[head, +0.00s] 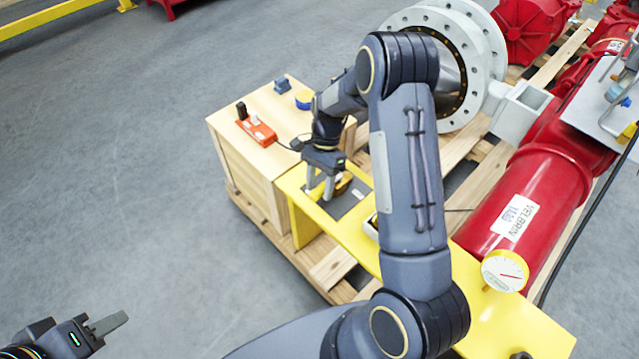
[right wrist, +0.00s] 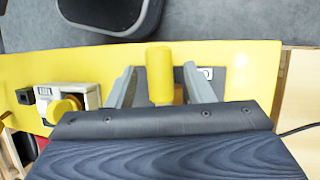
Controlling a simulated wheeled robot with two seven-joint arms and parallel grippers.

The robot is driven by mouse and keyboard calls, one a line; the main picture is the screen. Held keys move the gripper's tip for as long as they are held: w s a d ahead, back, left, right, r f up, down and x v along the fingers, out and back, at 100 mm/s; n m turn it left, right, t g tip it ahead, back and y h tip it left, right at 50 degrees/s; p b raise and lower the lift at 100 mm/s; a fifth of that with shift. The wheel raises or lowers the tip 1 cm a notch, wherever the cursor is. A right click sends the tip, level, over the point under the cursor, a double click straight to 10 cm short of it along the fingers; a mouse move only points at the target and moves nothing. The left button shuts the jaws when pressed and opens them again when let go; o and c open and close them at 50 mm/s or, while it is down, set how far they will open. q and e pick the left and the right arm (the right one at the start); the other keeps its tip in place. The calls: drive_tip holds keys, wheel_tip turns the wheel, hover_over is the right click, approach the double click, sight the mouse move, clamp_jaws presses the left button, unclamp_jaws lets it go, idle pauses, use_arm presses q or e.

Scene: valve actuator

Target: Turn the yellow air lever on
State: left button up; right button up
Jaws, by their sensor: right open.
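The yellow lever (right wrist: 160,75) stands between the two fingers of my right gripper (right wrist: 161,88) in the right wrist view. The fingers are spread, with a visible gap on each side of the lever. In the head view my right gripper (head: 321,188) points down at the dark plate on the yellow bench (head: 345,232); its fingers and arm partly hide the lever there. My left gripper (head: 108,324) is at the lower left, over the floor and away from the bench. Its fingers overlap from this angle, so their opening is unclear.
A white box with a yellow knob (right wrist: 66,106) sits on the bench beside the lever. A wooden crate (head: 245,165) carries an orange power strip (head: 257,131) and a blue-yellow roll (head: 305,99). A red cylinder (head: 530,205) with a gauge (head: 505,271) lies right. Floor at left is clear.

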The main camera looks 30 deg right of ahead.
drive_tip(key=v, duration=0.7)
drive_tip(key=shift+r+p, duration=0.3)
drive_tip(key=shift+r, duration=0.05)
drive_tip(key=shift+w+d, duration=0.15)
drive_tip(key=s+a+r+n+t+y+p, duration=0.1)
drive_tip(key=s+r+n+t+p, duration=0.15)
drive_tip(key=s+r, duration=0.45)
drive_tip(key=s+a+r+n+t+p, duration=0.1)
drive_tip(key=s+r+n+t+p, duration=0.2)
drive_tip(key=r, duration=0.9)
drive_tip(key=s+a+r+n+t+p, duration=0.1)
drive_tip(key=s+a+r+n+t, duration=0.1)
drive_tip(key=s, duration=0.5)
drive_tip(key=s+a+r+n+t+p, duration=0.2)
drive_tip(key=s+n, duration=0.3)
drive_tip(key=s, duration=0.2)
drive_tip(key=shift+a+r+h, duration=0.25)
drive_tip(key=shift+a+h, duration=0.05)
